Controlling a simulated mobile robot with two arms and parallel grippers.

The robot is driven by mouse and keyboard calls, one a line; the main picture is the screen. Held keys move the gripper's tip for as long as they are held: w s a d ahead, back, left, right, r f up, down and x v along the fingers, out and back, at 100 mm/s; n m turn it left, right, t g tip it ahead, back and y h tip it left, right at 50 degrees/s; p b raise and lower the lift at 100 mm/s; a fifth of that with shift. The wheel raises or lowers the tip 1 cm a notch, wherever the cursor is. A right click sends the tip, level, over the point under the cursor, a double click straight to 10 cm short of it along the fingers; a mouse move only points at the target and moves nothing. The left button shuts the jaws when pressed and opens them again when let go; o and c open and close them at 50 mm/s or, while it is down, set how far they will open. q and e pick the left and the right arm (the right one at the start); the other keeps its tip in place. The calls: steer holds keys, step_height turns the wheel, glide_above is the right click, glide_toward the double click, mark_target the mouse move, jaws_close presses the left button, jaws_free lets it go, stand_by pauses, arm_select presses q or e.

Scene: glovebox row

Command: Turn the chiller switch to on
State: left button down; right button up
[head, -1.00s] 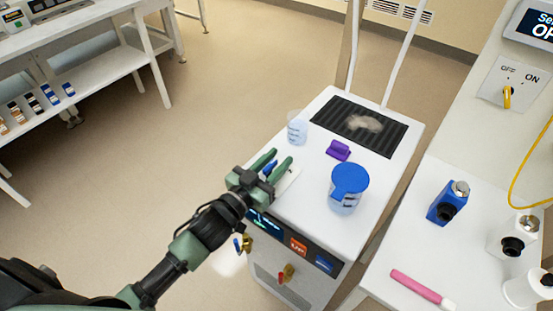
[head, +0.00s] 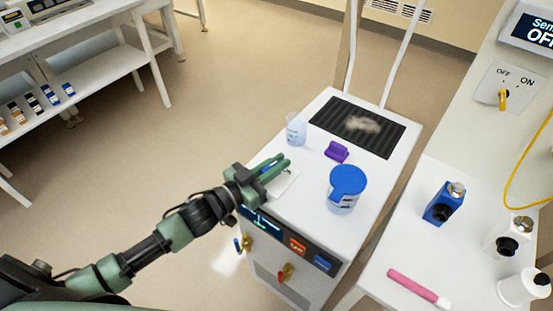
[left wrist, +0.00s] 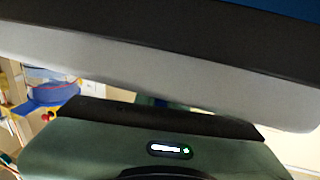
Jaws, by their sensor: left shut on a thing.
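The chiller appears to be the white cabinet (head: 335,220) in the middle of the head view, with a lit front panel (head: 262,224). A white plate (head: 284,184) lies on its top near the left edge. A small blue switch handle (head: 267,169) stands at this plate, mostly hidden by my left gripper (head: 281,162). My left gripper is shut on this blue handle. Its on or off marking cannot be read. In the left wrist view a large grey and black surface fills the top, too close to identify. My right gripper is not in view.
On the cabinet top are a clear beaker (head: 296,130), a purple block (head: 337,151), a blue-lidded jug (head: 346,190) and a dark grille (head: 358,125). On the right bench are a yellow OFF/ON switch (head: 503,98), bottles and a pink marker (head: 418,288).

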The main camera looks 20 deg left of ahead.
mark_target(262, 171)
arm_select(q)
steer(key=shift+d+m+g+h, duration=0.1)
steer(key=shift+m+g+h, duration=0.85)
steer(key=shift+h, duration=0.25)
steer(key=shift+s+d+m+g+h, duration=0.15)
steer(key=shift+s+m+g+h, duration=0.05)
steer(key=shift+m+g+h, duration=0.6)
steer(key=shift+s+d+r, duration=0.1)
steer(key=c, duration=1.5)
jaws_free()
steer(key=shift+b+v, duration=0.85)
steer(key=shift+v, duration=3.05)
